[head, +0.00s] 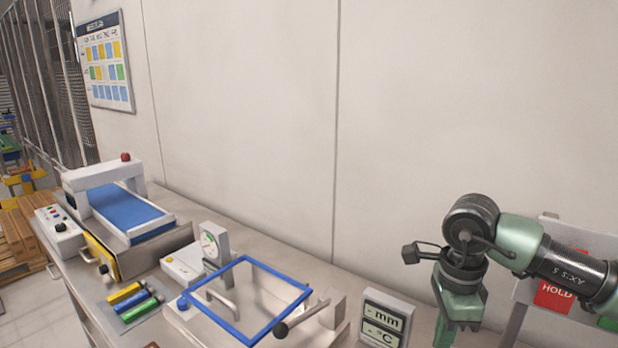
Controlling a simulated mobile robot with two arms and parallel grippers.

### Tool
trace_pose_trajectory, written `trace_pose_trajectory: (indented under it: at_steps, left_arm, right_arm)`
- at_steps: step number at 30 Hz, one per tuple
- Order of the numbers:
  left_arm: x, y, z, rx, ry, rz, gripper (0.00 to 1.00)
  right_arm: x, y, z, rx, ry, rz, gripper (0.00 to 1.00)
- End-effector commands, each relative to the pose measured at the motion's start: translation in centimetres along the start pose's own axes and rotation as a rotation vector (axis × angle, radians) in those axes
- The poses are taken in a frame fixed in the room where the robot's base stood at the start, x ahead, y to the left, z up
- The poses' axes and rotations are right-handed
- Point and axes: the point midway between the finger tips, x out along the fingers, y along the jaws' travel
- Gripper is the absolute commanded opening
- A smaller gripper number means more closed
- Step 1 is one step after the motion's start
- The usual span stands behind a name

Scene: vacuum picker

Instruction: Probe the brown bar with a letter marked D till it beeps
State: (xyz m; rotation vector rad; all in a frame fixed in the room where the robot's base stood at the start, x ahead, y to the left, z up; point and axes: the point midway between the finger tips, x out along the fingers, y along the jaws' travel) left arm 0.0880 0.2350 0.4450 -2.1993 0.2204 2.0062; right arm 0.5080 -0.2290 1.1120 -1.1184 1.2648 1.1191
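No bar with a readable letter D shows in the head view. A small brown patch (151,345) is cut off by the bottom edge, and I cannot tell what it is. A display block (384,320) marked "mm" and "°C" stands on the bench at the lower middle, with no reading visible. My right gripper (455,338) points down to the right of the display, its fingertips cut off or hidden at the bottom edge. I cannot tell whether it is open or holds anything. My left gripper is out of view.
Yellow, green and blue bars (134,301) lie on a grey mat. A blue-framed clear-lidded box (236,338) and a dial gauge (213,245) stand beside them. A blue-belt conveyor (125,210) is at the left. A red HOLD sign (555,297) is behind my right arm.

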Motion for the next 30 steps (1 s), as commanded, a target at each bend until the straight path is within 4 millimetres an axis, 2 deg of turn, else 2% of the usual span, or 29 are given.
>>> trace_pose_trajectory:
  at_steps: [2, 14, 23, 30]
  left_arm:
    - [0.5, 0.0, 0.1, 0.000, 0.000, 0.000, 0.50]
    - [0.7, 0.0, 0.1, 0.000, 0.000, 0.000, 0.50]
    - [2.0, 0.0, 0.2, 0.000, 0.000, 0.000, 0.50]
    - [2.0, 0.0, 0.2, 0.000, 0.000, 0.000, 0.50]
  right_arm:
    - [0.5, 0.3, 0.1, 0.000, 0.000, 0.001, 0.00]
    - [0.6, 0.6, 0.3, 0.000, 0.000, 0.001, 0.00]
    - [1.9, 1.5, 0.9, -0.002, 0.000, 0.001, 0.00]
    - [1.8, 1.7, 1.0, 0.000, 0.000, 0.001, 0.00]
